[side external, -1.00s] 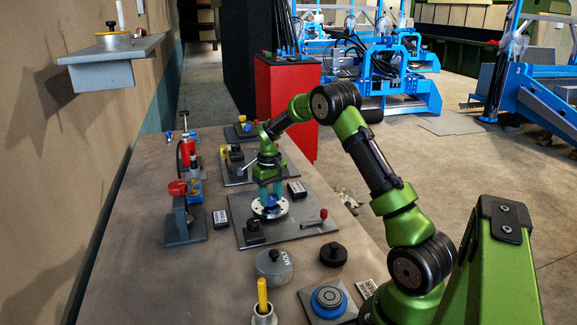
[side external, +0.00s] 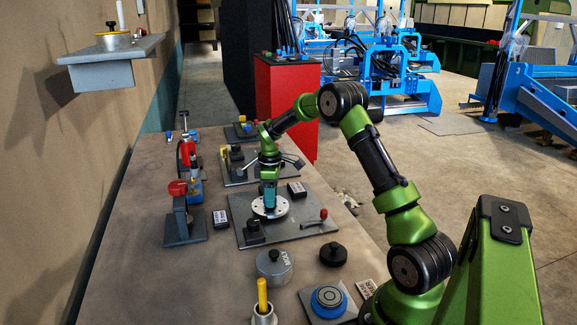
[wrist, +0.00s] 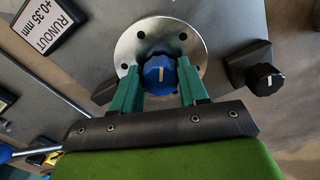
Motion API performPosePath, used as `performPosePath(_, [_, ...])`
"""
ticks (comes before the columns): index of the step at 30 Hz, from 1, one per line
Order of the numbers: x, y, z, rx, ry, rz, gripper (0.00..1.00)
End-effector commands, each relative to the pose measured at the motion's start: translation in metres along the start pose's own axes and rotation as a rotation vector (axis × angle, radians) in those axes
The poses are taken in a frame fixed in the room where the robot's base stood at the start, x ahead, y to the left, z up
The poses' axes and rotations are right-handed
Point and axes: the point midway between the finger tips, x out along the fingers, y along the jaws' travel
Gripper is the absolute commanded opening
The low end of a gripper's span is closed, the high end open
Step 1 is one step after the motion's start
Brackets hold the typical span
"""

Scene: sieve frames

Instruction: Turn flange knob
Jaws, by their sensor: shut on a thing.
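The blue flange knob (wrist: 158,73) has a pale pointer line on its top. It sits on a round silver flange (wrist: 140,42) with dark bolt holes, which also shows in the side view (side external: 285,209) on a grey plate. My gripper (wrist: 158,85) has its teal fingers on opposite sides of the knob and is shut on it. In the side view my gripper (side external: 269,207) points straight down at the flange. There the fingers hide most of the knob.
A black knob (wrist: 265,79) stands beside the flange. A red-tipped lever (side external: 323,214) and a black label block (side external: 297,190) are close by. A grey MOLY tin (side external: 274,268) and a black round piece (side external: 333,254) stand nearer the camera.

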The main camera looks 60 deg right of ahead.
Motion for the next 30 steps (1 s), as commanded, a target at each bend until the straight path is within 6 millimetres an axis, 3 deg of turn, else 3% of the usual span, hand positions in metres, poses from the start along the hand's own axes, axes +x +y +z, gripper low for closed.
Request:
performPosePath(21, [-0.0024,0.0005,0.0001,-0.066,0.001,0.000,0.13])
performPosePath(22, [-0.0023,0.0004,0.0001,-0.066,0.001,0.000,0.48])
performPosePath(26, [-0.0016,0.0004,0.0001,-0.067,0.001,0.000,0.68])
performPosePath(30, [-0.0009,0.0004,0.0001,-0.067,0.000,0.000,0.69])
